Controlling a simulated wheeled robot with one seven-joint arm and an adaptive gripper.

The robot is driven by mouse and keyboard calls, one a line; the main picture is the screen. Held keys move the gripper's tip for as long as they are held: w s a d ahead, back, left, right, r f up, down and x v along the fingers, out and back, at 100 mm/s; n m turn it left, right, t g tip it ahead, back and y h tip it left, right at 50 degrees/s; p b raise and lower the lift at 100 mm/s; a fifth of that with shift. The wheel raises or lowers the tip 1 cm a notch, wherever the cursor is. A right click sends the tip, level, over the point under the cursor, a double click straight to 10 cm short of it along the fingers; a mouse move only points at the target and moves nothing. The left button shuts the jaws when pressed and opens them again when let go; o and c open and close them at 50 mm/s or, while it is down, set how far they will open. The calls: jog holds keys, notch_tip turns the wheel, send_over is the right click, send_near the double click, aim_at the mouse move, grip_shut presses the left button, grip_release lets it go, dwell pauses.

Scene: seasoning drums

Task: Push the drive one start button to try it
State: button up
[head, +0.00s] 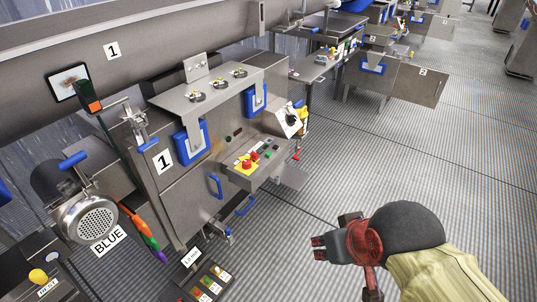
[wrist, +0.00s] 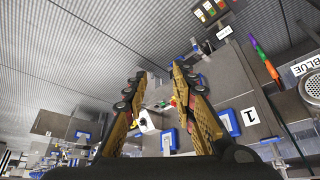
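A grey control box (head: 257,172) sits on the front of the machine labelled 1. On its sloped face are a red mushroom button on a yellow plate (head: 246,163) and small green and dark buttons (head: 267,154). I cannot read which is the drive one start button. My gripper (head: 318,248) is in front and to the right of the box, over the floor, apart from it. In the wrist view my gripper (wrist: 158,72) has its two fingers spread with nothing between them. The red button (wrist: 172,102) shows small between and beyond the fingers.
A white rotary switch box (head: 289,120) stands right of the control box. A motor (head: 92,220) stands at left. The ribbed floor (head: 330,180) between box and gripper is clear.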

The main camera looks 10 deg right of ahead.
grip_shut()
dwell(1.4)
